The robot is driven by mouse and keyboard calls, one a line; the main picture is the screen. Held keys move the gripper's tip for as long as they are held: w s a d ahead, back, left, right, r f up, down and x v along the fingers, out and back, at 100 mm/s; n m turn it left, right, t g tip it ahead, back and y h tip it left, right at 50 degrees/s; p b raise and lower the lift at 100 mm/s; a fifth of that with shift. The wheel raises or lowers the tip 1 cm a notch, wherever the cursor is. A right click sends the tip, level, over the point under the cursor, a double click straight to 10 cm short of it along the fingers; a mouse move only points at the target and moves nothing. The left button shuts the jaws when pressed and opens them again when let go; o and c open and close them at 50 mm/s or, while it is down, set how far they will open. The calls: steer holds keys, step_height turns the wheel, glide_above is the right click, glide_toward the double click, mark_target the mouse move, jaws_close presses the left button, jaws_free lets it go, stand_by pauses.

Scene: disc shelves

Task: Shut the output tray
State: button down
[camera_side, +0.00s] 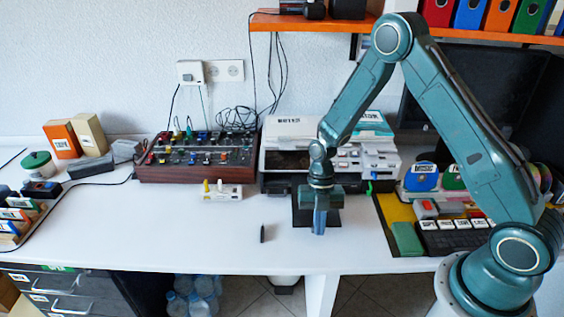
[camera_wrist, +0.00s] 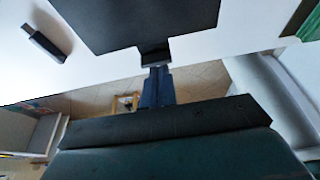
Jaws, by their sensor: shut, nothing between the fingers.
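The output tray (camera_side: 301,212) is a flat black panel that sticks out from the front of the white printer (camera_side: 285,160). In the wrist view the tray (camera_wrist: 140,20) fills the top middle, with a small dark tab (camera_wrist: 155,54) on its near edge. My gripper (camera_side: 319,231) points down at the tray's front and hides part of it in the side view. In the wrist view the blue fingers of my gripper (camera_wrist: 156,72) are shut and empty, right by the tab. I cannot tell whether they touch it.
A small black stick (camera_side: 263,233) lies on the white table left of the tray; it also shows in the wrist view (camera_wrist: 45,43). A mixer (camera_side: 197,157) stands left of the printer. A yellow mat (camera_side: 397,211) with a keypad lies right. The table's front edge is close.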

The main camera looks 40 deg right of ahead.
steer(key=shift+d, duration=0.1)
steer(key=w+d, duration=0.9)
steer(key=w, duration=0.1)
steer(key=shift+d, duration=0.4)
steer(key=shift+s, duration=0.1)
steer(key=shift+s+a, duration=0.1)
steer(key=shift+a, duration=0.1)
steer(key=shift+s+a, duration=1.1)
steer(key=shift+s, duration=0.05)
steer(key=shift+s+a+r, duration=0.1)
steer(key=shift+a+r, duration=0.05)
steer(key=shift+r, duration=0.1)
steer(key=v, duration=0.9)
steer(key=shift+r, duration=0.25)
